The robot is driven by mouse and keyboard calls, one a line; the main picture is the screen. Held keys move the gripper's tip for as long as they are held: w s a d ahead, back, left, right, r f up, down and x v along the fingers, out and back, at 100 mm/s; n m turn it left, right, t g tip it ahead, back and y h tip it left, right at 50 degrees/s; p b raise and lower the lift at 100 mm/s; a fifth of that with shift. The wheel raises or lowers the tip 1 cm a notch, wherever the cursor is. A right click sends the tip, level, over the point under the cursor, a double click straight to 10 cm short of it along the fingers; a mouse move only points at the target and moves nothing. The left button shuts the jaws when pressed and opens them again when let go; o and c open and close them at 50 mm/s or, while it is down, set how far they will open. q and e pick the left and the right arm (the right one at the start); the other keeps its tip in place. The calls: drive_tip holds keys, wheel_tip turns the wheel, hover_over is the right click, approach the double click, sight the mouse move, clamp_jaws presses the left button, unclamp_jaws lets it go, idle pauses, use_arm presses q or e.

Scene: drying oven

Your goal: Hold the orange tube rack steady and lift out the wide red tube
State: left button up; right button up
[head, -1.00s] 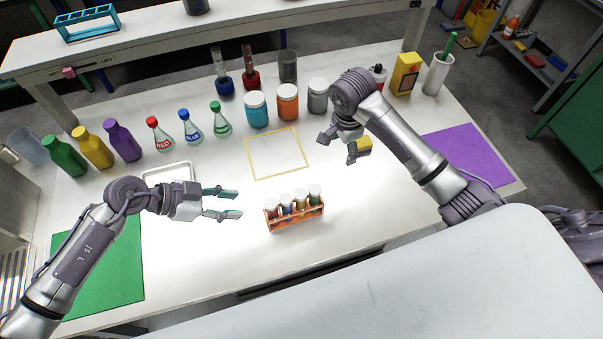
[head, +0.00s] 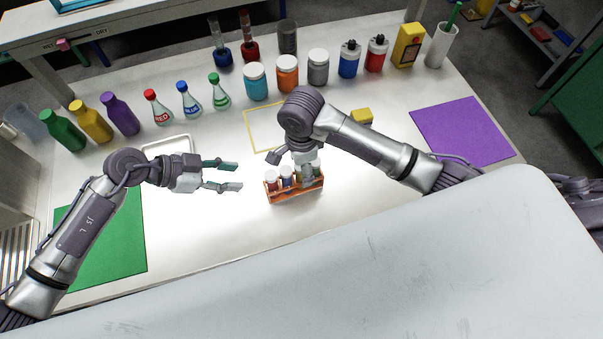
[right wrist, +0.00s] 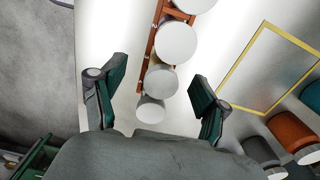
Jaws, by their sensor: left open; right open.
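The orange tube rack (head: 294,194) stands on the white table, in front of the yellow-outlined square. White-capped tubes stand in it: a red tube (head: 271,179) at the left end and a blue one (head: 287,177) beside it. The right-hand tubes are partly hidden by my right gripper. My left gripper (head: 239,174) is open and empty, left of the rack and apart from it. My right gripper (right wrist: 160,80) is open above the rack's right part; in the right wrist view white caps (right wrist: 176,42) lie below and between its fingers. Tube colours are hidden there.
Jars (head: 286,74) and flasks (head: 190,102) line the back of the table. A yellow block (head: 361,116) lies behind my right forearm. A green mat (head: 115,240) is at left, a purple mat (head: 463,132) at right.

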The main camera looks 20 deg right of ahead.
drive_tip(key=shift+f, duration=2.75)
drive_tip(key=c, duration=1.3)
